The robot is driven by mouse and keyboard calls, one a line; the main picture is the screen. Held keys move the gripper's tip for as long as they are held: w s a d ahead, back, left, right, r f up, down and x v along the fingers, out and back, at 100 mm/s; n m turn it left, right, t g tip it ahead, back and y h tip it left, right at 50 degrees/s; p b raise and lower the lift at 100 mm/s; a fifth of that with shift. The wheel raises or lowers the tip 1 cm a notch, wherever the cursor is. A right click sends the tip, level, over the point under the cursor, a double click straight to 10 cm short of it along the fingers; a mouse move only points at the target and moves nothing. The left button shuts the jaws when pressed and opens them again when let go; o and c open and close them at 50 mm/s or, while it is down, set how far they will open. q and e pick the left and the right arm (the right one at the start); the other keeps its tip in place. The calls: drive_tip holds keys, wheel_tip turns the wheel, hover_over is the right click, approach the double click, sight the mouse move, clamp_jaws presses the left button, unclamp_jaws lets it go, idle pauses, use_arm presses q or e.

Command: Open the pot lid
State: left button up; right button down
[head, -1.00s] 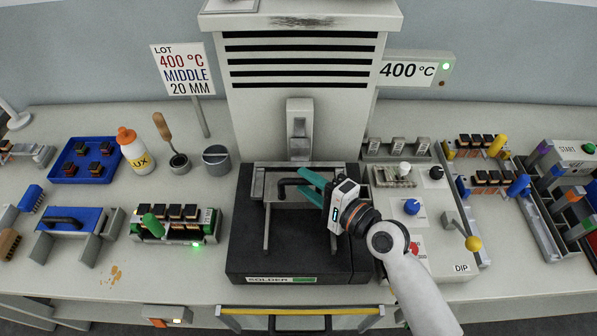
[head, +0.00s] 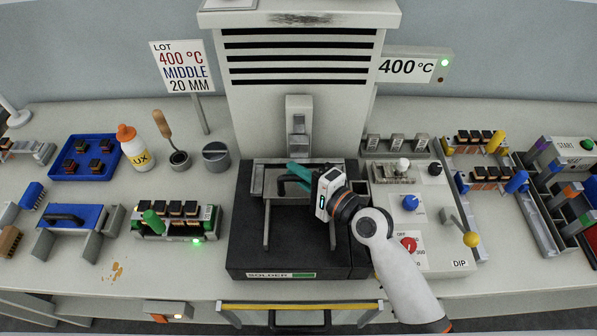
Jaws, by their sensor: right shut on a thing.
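The solder pot (head: 300,261) is a black box with a green-marked SOLDER label on its front. My right gripper (head: 297,177), with teal fingers, reaches in from the right and is shut on the handle. The fingers and gripper body hide the handle's right part. I cannot tell any gap between lid and pot. My left gripper is not in view.
A grey vented hood (head: 302,65) rises behind the pot. The control panel (head: 428,258) with knobs and a yellow-tipped lever (head: 470,239) stands to the right. A green-handled connector rack (head: 177,223) and blue fixture (head: 73,217) lie left.

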drive_tip(key=s+p, duration=0.2)
drive_tip(key=s, duration=0.7)
drive_tip(key=shift+s, duration=0.2)
drive_tip(key=c, duration=1.4)
unclamp_jaws()
drive_tip(key=shift+w, duration=0.1)
drive_tip(key=b+v, duration=0.3)
drive_tip(key=v, duration=0.9)
drive_tip(key=shift+b, duration=0.4)
drive_tip(key=shift+d, duration=0.15)
